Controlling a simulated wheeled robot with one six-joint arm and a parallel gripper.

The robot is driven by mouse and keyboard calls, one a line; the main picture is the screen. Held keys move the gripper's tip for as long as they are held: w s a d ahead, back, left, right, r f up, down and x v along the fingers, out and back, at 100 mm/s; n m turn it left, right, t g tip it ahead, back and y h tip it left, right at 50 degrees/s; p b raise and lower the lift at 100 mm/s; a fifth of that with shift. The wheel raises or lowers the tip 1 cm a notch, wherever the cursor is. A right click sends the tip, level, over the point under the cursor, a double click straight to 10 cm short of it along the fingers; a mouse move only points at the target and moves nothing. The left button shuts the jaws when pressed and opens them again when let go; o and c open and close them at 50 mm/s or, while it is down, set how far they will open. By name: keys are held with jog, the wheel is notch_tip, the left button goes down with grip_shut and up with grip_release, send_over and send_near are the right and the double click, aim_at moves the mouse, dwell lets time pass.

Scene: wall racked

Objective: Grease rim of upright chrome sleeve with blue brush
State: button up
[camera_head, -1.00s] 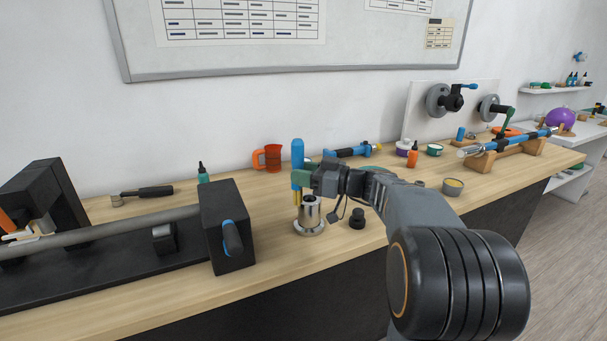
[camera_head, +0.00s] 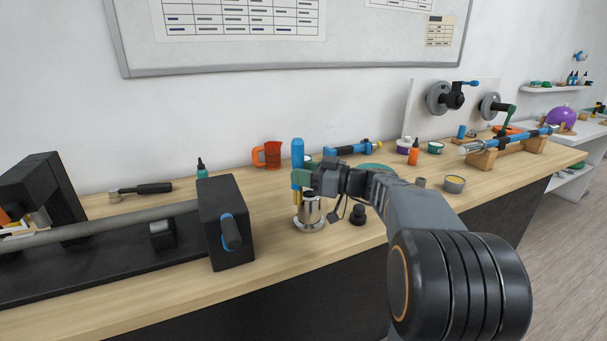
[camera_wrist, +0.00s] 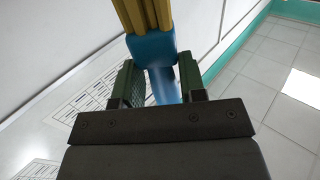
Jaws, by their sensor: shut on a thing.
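The chrome sleeve (camera_head: 312,212) stands upright on its flanged base near the bench's front edge in the head view. My gripper (camera_head: 304,179) is shut on the blue brush (camera_head: 297,153), which is upright with its yellow bristles (camera_head: 296,196) pointing down. In the head view the bristles are at the left side of the sleeve's rim; I cannot tell whether they touch it. My gripper hides part of the rim. In the wrist view the blue brush (camera_wrist: 152,46) is between the green finger pads, and the sleeve does not show.
A black knob-like part (camera_head: 358,214) stands close right of the sleeve. A grey bowl (camera_head: 454,185) with yellow contents is farther right. A black clamp block (camera_head: 228,240) is to the left.

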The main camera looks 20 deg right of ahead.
jog(key=w+d+b, duration=0.1)
jog(key=d+b, duration=0.4)
jog(key=d, duration=0.3)
jog(key=shift+d, duration=0.15)
dwell(1.4)
jog(key=shift+f, duration=0.1)
dwell(0.4)
jog(key=shift+s+a+f+b, duration=0.1)
jog(key=shift+s+a+b, duration=0.1)
jog(key=shift+a+b, duration=1.3)
jog(key=shift+s+a+b, duration=0.15)
jog(key=shift+a+b, duration=1.15)
jog(key=shift+b, duration=0.25)
jog(key=shift+s+a+f+b, duration=0.1)
jog(key=shift+s+a+b, duration=0.1)
jog(key=shift+a+b, duration=1.3)
jog(key=shift+d+r, duration=0.1)
jog(key=shift+d, duration=0.05)
